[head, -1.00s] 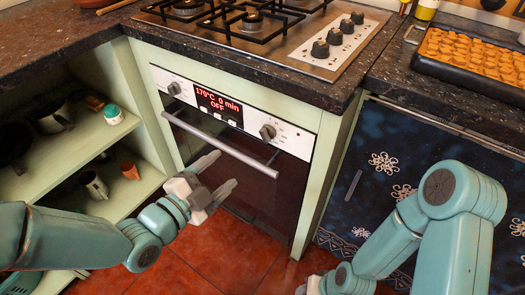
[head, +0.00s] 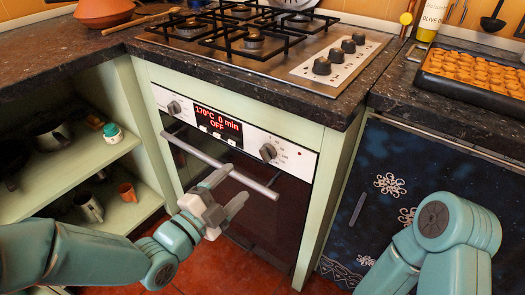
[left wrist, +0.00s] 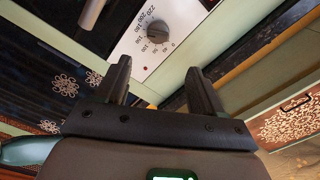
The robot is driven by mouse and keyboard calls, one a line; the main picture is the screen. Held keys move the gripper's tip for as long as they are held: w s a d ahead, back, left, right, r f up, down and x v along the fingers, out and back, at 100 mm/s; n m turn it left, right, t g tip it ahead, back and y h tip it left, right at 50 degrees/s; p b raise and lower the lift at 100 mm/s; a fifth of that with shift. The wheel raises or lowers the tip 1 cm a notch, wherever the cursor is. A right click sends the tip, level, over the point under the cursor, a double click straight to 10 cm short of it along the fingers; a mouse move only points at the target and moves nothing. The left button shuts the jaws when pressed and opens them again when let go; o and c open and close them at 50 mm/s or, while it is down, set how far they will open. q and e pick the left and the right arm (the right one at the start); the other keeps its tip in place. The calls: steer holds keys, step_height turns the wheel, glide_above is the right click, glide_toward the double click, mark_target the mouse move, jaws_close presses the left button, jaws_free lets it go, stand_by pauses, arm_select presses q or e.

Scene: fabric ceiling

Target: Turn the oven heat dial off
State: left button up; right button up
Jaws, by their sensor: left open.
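The oven's heat dial (head: 268,152) is a dark round knob at the right of the white control panel. In the left wrist view the dial (left wrist: 157,32) has temperature numbers beside it, just beyond the fingertips. A second knob (head: 174,107) is at the panel's left. The red display (head: 218,124) between them reads 170°C, 0 min, OFF. My left gripper (head: 230,188) is open and empty, below and left of the heat dial, by the oven handle, apart from the dial. It also shows in the left wrist view (left wrist: 158,66). My right gripper is out of view.
The oven handle (head: 220,161) crosses the door below the panel. The dark countertop (head: 235,80) overhangs above, with a gas hob and its knobs (head: 337,52). Open shelves (head: 95,160) stand left, a dark blue cabinet (head: 430,165) right.

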mark_target(264, 157)
arm_select(q)
steer(key=x, duration=1.1)
steer(key=shift+w+d+f+b, duration=0.2)
steer(key=shift+d+b, duration=0.05)
steer(key=shift+b, duration=0.15)
steer(key=c, duration=1)
